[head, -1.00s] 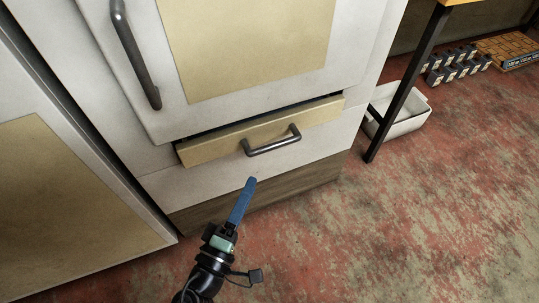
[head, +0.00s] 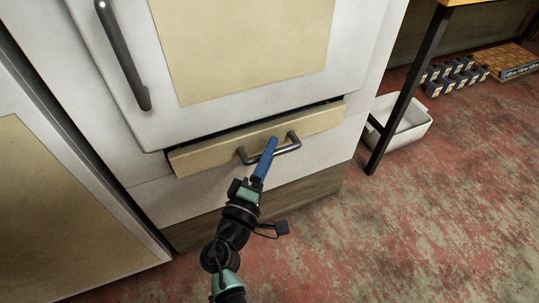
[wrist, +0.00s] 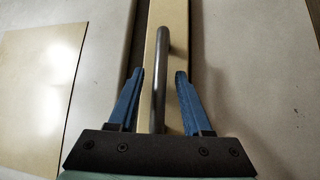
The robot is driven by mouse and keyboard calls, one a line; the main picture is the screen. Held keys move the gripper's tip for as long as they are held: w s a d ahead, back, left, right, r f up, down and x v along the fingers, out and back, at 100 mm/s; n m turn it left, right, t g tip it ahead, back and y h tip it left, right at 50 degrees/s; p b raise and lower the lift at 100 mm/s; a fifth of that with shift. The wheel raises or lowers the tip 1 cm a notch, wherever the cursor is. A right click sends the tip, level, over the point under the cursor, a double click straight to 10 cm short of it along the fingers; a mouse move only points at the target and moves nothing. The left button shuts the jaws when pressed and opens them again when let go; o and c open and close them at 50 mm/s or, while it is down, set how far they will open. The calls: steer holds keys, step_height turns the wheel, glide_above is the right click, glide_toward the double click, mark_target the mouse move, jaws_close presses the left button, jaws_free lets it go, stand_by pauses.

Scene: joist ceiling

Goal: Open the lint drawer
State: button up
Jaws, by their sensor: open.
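The lint drawer (head: 215,152) is the narrow tan front low on the white cabinet, below the large door. It stands slightly out from the cabinet, with a dark gap along its top. Its dark bar handle (head: 287,149) is on the right half of the front. My gripper (head: 270,146) is at the handle in the head view. In the wrist view the handle (wrist: 162,75) runs between the two blue fingers of my gripper (wrist: 159,78), which are open with space on both sides. The drawer front (wrist: 177,30) shows behind the handle.
The large door (head: 240,50) above has a long dark handle (head: 122,55). Another tan-panelled unit (head: 60,220) stands at the left. A white bin (head: 405,128) and a dark table leg (head: 405,95) are on the right. The red worn floor in front is mostly clear.

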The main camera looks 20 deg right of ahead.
steer(key=shift+d, duration=0.1)
jaws_close()
stand_by(1.4)
